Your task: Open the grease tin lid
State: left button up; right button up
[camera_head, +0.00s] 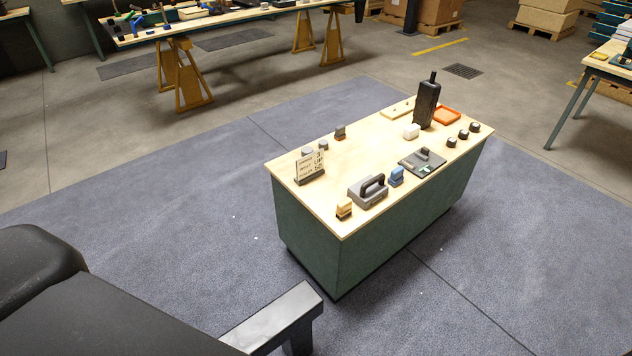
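A workbench with a pale wooden top (345,150) and green sides stands right of centre. Near its front edge sits a grey box with a black arched handle (368,190); it looks closed. Behind it to the right lies a flat dark plate with a raised dark block (424,160) and a green patch. I cannot tell for sure which of these is the grease tin.
The top also bears a black bottle (426,105), an orange tray (446,115), a white block (411,132), a sign (310,166), a blue item (396,176) and several small blocks. A trestle table (215,20) stands behind. Dark forms fill the lower left. Floor around the bench is clear.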

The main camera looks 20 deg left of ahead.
aim_at(369, 182)
jog(key=u, duration=0.8)
jog(key=i+l+u, duration=0.2)
jog(key=l+u, duration=0.2)
jog(key=i+l+u, duration=0.15)
jog(key=l+u, duration=0.25)
jog(key=i+l+u, duration=0.15)
jog(key=l, duration=0.25)
jog(key=l+u, duration=0.15)
jog(key=l, duration=0.3)
jog(key=i+l, duration=0.1)
jog(key=l, duration=0.95)
jog(key=i+l+u, duration=0.1)
jog(key=l, duration=0.95)
